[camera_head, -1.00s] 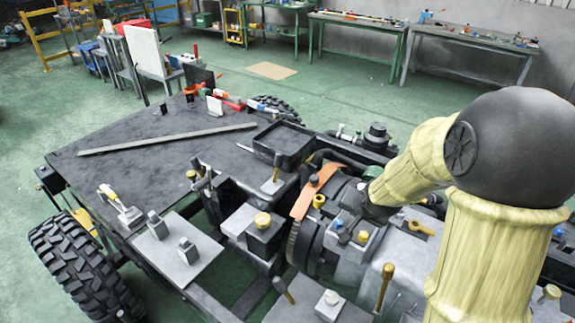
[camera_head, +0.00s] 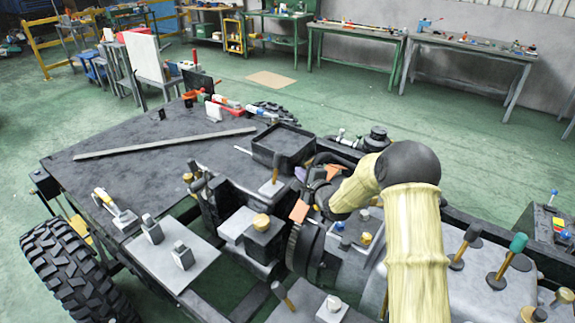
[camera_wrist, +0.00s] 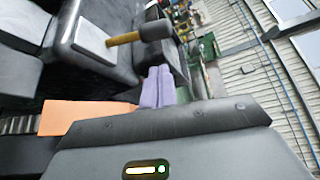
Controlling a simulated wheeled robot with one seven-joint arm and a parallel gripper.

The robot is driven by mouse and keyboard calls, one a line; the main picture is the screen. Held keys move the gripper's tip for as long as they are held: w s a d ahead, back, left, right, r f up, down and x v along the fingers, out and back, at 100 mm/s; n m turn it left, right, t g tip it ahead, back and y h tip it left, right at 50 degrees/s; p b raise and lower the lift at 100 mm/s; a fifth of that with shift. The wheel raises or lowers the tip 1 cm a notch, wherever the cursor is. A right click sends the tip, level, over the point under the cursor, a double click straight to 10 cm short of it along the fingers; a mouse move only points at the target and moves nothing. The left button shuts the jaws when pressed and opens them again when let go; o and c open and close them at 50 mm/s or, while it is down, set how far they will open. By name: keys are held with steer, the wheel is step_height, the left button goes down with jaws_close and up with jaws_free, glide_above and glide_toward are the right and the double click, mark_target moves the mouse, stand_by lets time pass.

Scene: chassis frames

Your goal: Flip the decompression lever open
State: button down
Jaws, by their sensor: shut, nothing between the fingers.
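No label shows which lever is the decompression lever; several levers are in view. The nearest to my gripper is a yellow-brown lever (camera_head: 275,171) on a small pale plate, standing roughly upright in the head view. In the wrist view this lever (camera_wrist: 124,38) has a dark rounded knob at its tip. My gripper (camera_wrist: 157,85) has lavender fingers, which are shut together with nothing between them. It also shows small beside the lever in the head view (camera_head: 301,173). The fingers look apart from the lever, but the exact gap is hard to judge.
An open black tray (camera_head: 283,143) lies just behind the lever. Other levers, such as a green-topped one (camera_head: 507,258), stand on the right. The black deck (camera_head: 130,170) at left is mostly clear.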

mark_target(277, 168)
steer(key=shift+w+a, duration=0.1)
stand_by(0.3)
steer(key=p+x, duration=0.2)
steer(key=x, duration=0.7)
steer(key=shift+w+a+p, duration=0.2)
steer(key=shift+w+p, duration=0.1)
steer(key=shift+p, duration=0.1)
steer(key=shift+w+d+b, duration=0.15)
steer(key=shift+d+b, duration=0.05)
steer(key=shift+b, duration=0.3)
